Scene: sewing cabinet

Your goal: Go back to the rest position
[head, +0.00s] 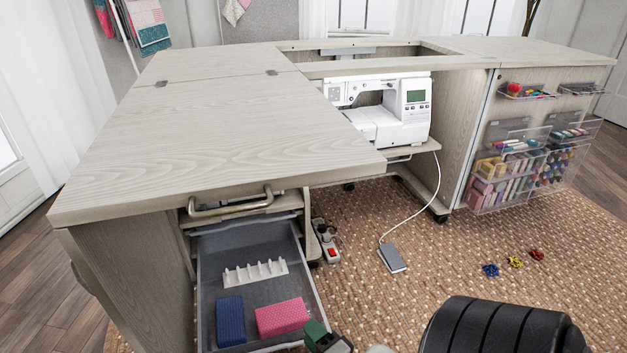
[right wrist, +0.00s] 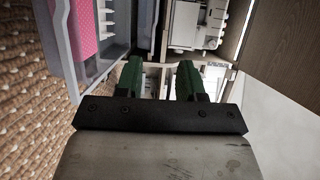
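My right gripper (right wrist: 156,82) shows in the right wrist view with its two green fingers apart and nothing between them. In the head view one green fingertip of it (head: 316,334) shows at the bottom edge, close to the front right corner of the open drawer (head: 212,268). The drawer holds a blue block (head: 230,320), a pink block (head: 282,317) and a white spool rack (head: 255,272). The pink block also shows at the upper left of the right wrist view (right wrist: 70,32). My left gripper is not in view.
The sewing cabinet (head: 200,130) has a wide top, and a white sewing machine (head: 390,110) sits on its lower shelf. A foot pedal (head: 392,258), a power strip (head: 326,240) and small blue, yellow and red items (head: 515,262) lie on the woven rug. Clear organisers (head: 500,190) hang at right.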

